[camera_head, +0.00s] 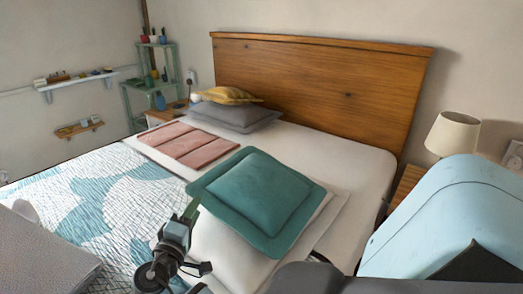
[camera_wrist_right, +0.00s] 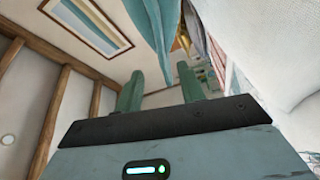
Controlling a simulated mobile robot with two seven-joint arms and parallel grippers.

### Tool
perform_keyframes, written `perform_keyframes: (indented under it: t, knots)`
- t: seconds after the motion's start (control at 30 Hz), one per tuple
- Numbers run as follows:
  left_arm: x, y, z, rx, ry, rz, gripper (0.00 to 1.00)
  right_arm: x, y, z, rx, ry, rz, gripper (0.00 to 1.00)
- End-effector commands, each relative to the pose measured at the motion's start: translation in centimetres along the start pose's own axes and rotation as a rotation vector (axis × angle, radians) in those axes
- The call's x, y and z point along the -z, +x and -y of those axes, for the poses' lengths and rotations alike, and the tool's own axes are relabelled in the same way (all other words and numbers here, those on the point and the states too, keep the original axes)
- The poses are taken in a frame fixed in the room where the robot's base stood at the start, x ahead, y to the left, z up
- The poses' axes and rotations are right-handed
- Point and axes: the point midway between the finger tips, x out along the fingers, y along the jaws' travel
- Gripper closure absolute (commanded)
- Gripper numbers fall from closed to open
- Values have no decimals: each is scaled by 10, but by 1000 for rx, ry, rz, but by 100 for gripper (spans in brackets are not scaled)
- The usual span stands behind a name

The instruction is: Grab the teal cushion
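The teal cushion (camera_head: 258,200) lies tilted on top of white pillows (camera_head: 225,250) on the near right part of the bed. My right gripper (camera_head: 192,211) is at the cushion's left edge in the head view; I cannot tell whether it touches. In the right wrist view its two fingers (camera_wrist_right: 158,78) stand apart with nothing clearly held between them. Teal fabric shows beyond the fingers there; I cannot tell what it is. My left gripper is not in view.
Folded pink cloth (camera_head: 185,145), grey pillows (camera_head: 233,116) and a mustard cushion (camera_head: 227,95) lie farther back on the bed. The wooden headboard (camera_head: 315,85) rises behind. A lamp (camera_head: 453,133) stands at the right.

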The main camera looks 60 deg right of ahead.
Motion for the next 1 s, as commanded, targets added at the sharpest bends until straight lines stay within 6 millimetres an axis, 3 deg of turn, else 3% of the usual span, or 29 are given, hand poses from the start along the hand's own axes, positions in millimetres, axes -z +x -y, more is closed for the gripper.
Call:
perform_keyframes:
  t: [0.43,0.73,1.0]
  knots:
    - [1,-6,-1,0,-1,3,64,1,46,6,0,1,0,61]
    - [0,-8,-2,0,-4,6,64,0,52,7,1,0,0,61]
    - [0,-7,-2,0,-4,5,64,0,51,7,1,0,-1,94]
